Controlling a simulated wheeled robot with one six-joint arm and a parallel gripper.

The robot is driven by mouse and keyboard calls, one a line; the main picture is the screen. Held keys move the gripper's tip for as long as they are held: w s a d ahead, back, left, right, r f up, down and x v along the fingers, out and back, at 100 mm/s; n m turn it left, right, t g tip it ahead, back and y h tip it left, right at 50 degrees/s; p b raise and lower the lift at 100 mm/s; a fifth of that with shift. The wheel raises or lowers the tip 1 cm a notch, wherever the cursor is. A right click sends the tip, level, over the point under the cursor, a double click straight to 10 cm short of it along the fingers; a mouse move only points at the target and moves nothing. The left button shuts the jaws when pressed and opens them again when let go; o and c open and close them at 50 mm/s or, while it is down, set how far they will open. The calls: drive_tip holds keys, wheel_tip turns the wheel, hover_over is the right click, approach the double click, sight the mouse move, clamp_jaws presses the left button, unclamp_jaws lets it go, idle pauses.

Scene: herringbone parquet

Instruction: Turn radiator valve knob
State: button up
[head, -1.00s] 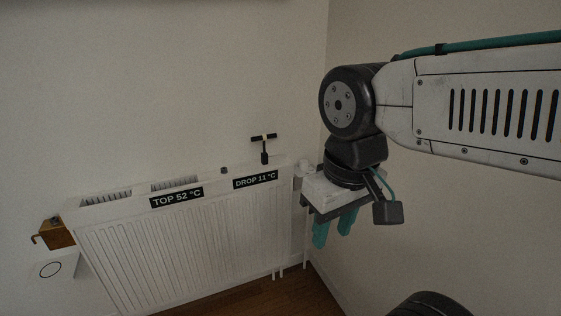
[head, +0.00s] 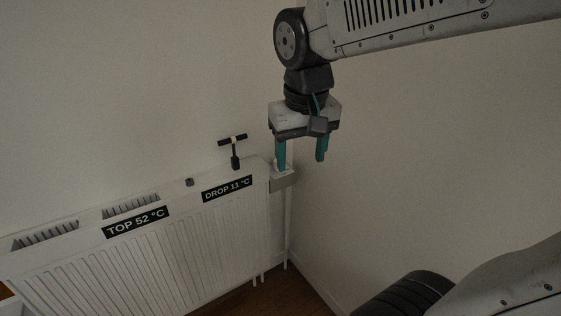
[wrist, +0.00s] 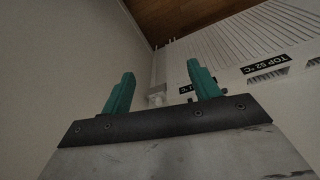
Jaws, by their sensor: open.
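The white radiator (head: 150,250) stands along the wall in the head view. At its right end is a small pale valve fitting (head: 284,181) on a thin white pipe. A white part, perhaps the knob, shows just above it, partly hidden by a finger. My gripper (head: 301,163) is open and empty and points down, its left teal finger overlapping the valve in the picture. Whether it touches cannot be told. In the wrist view the pale valve (wrist: 157,96) shows between the open fingers of my gripper (wrist: 160,72), with the pipe beyond it.
A black T-shaped handle (head: 235,151) stands up at the radiator's back right. Two black labels, "TOP 52 °C" (head: 137,222) and "DROP 11 °C" (head: 227,188), sit on the front. The room corner and a bare wall (head: 430,180) lie to the right.

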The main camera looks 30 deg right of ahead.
drive_tip(key=w+d+f+m+h, duration=0.1)
drive_tip(key=w+d+f+m, duration=0.15)
drive_tip(key=w, duration=0.65)
drive_tip(key=w+d+f+m, duration=0.15)
drive_tip(key=w+d, duration=0.25)
drive_tip(key=w, duration=0.6)
drive_tip(key=w+d+f+m+h, duration=0.1)
drive_tip(key=w+d+f, duration=0.25)
drive_tip(key=w, duration=0.55)
drive_tip(key=w+d+f+m, duration=0.1)
drive_tip(key=w+d+f, duration=0.3)
drive_tip(key=w+f, duration=0.2)
drive_tip(key=w+d+f+m, duration=0.1)
drive_tip(key=w+d+f, duration=0.3)
drive_tip(key=f, duration=0.7)
drive_tip(key=w+d+f+m+t, duration=0.1)
drive_tip(key=w+d+f, duration=0.3)
drive_tip(key=w+f, duration=0.4)
drive_tip(key=shift+w+d+f+m+h, duration=0.15)
drive_tip(key=shift+d+f+m+h, duration=0.2)
drive_tip(key=shift+f, duration=0.35)
drive_tip(key=shift+w+d+f, duration=0.1)
drive_tip(key=shift+w+f, duration=0.05)
drive_tip(key=shift+f, duration=0.25)
drive_tip(key=c, duration=1)
